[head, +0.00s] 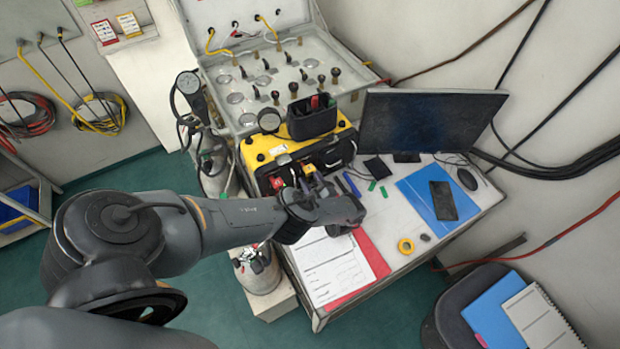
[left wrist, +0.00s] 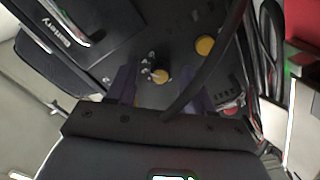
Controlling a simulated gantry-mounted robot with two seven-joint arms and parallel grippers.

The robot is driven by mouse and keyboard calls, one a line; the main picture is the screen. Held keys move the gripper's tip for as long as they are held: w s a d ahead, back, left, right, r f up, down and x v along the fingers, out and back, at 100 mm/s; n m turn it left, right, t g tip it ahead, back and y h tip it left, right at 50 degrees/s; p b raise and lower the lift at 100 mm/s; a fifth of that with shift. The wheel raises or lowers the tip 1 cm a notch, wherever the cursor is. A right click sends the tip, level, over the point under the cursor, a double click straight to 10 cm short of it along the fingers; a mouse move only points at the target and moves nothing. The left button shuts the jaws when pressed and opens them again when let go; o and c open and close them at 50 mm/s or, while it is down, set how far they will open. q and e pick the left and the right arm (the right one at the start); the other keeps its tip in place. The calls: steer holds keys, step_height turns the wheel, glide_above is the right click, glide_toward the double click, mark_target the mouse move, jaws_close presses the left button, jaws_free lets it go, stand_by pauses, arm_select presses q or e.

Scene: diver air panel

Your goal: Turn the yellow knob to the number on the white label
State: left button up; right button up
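The yellow-and-black air panel box (head: 258,146) stands on the table, its dark front partly hidden by my left arm. My left gripper (head: 318,187) is close in front of that face. In the left wrist view, its two dark fingers (left wrist: 162,90) are spread apart. A small yellow knob (left wrist: 161,76) with metal fittings beside it shows in the gap between them; I cannot tell whether they touch it. A second round yellow knob (left wrist: 205,45) sits farther up the face. A small white label (head: 278,150) is on the box top; its number is unreadable. My right gripper is out of view.
A black cable (left wrist: 208,62) crosses the left wrist view close to the right finger. A monitor (head: 430,122) stands right of the box. Papers (head: 330,268), a blue folder (head: 420,195) and yellow tape (head: 406,246) lie on the table. A gas cylinder (head: 258,270) stands below the arm.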

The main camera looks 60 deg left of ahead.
arm_select(q)
steer(key=d, duration=0.9)
steer(key=shift+s+d+f, duration=0.1)
steer(key=shift+d+f, duration=0.1)
steer(key=shift+d, duration=0.65)
steer(key=shift+d+r, duration=0.1)
